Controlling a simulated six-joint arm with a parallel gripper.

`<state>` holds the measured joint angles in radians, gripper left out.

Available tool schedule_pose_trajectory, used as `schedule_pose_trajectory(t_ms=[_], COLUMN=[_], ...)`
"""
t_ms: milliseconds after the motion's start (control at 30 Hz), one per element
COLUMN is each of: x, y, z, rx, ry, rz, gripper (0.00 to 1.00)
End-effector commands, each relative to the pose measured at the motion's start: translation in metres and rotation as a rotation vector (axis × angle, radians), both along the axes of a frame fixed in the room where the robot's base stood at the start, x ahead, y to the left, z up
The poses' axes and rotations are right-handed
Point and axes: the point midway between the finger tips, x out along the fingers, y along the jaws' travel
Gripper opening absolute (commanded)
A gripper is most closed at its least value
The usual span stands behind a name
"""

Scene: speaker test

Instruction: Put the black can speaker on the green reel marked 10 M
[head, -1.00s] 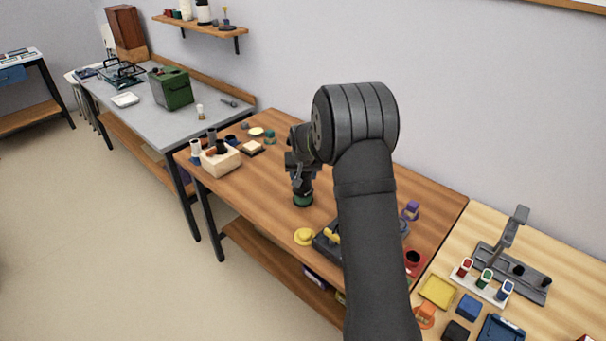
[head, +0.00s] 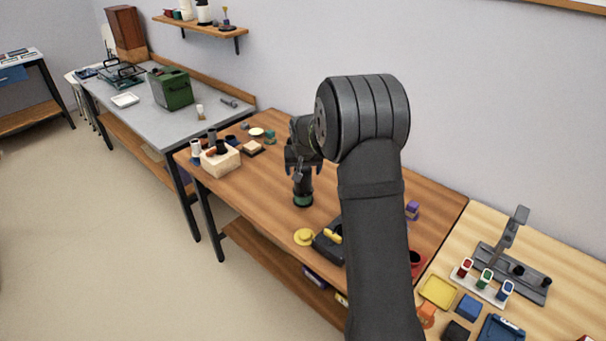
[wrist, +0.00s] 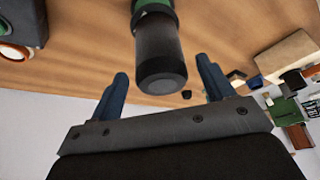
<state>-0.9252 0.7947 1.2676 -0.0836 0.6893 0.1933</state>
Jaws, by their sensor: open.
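The black can speaker (head: 303,184) stands upright on the green reel (head: 303,202) on the brown wooden table. In the wrist view the speaker (wrist: 160,58) fills the upper middle, with part of the green reel (wrist: 150,6) at its far end. No marking on the reel can be read. My gripper (head: 304,171) is open at the speaker's upper end. In the wrist view the two blue-grey fingers of my gripper (wrist: 163,66) are spread, one on each side of the speaker's near end, with a gap showing on both sides.
A yellow round thing (head: 304,237) and a dark device (head: 328,244) lie nearer the table's front edge. A pale wooden block holder (head: 221,161) with dark cylinders stands at the left end. Bare tabletop surrounds the reel. My arm hides part of the right side.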

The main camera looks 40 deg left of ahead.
Motion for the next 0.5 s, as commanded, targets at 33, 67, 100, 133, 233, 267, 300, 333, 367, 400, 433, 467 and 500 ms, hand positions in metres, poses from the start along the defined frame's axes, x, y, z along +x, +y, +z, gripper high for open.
schedule_pose_trajectory(t_ms=[33, 67, 100, 133, 233, 267, 300, 333, 367, 400, 433, 467, 500], x=[-0.003, -0.005, -0.007, -0.009, -0.014, -0.016, -0.017, -0.018, -0.019, -0.021, -0.022, -0.022, -0.023], y=[-0.003, -0.005, -0.007, -0.009, -0.014, -0.015, -0.017, -0.018, -0.019, -0.021, -0.021, -0.022, -0.023], z=[0.012, 0.018, 0.025, 0.031, 0.049, 0.053, 0.059, 0.063, 0.067, 0.071, 0.073, 0.075, 0.077], rx=[0.001, 0.002, 0.003, 0.003, 0.003, 0.001, 0.001, 0.001, 0.001, 0.000, 0.000, 0.000, -0.001], ry=[-0.001, -0.001, -0.001, -0.001, -0.001, 0.000, -0.001, -0.001, -0.001, 0.000, 0.000, 0.000, 0.001], rz=[0.000, 0.000, 0.000, 0.000, 0.000, 0.000, 0.000, 0.000, 0.000, 0.000, 0.000, 0.000, 0.000], gripper=[0.74, 0.74, 0.74, 0.74, 0.74, 0.74, 0.74, 0.74, 0.74, 0.74, 0.74, 0.74, 0.74])
